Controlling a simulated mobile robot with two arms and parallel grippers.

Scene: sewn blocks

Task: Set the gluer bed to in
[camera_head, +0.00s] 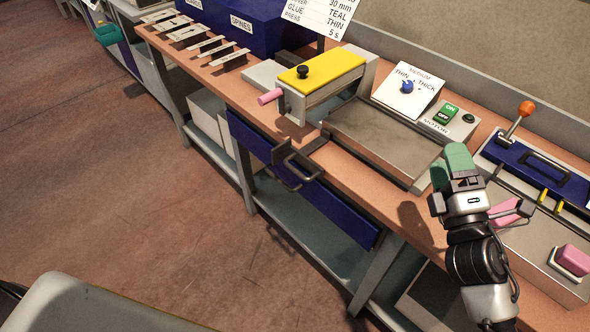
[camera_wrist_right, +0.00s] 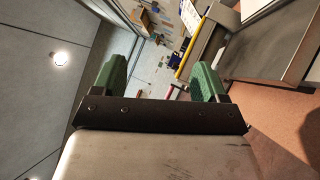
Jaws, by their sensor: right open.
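The gluer (camera_head: 320,75) stands on the bench with a yellow top, a black knob and a pink handle (camera_head: 270,97) on its left side. A flat grey metal bed (camera_head: 385,135) extends to its right, in front of the dial panel. My right gripper (camera_head: 447,180), with green fingers, is open and empty above the bench, just right of the bed's near right corner. In the right wrist view, its fingers (camera_wrist_right: 158,82) are spread, with the yellow top (camera_wrist_right: 193,47) and metal bed (camera_wrist_right: 268,45) beyond. My left gripper is not in view.
A thick/thin dial (camera_head: 407,87) and green motor buttons (camera_head: 446,113) sit behind the bed. At right is a machine with an orange-knobbed lever (camera_head: 525,109) and pink pads (camera_head: 573,260). A blue drawer (camera_head: 340,210) with a dark handle is below the bench edge.

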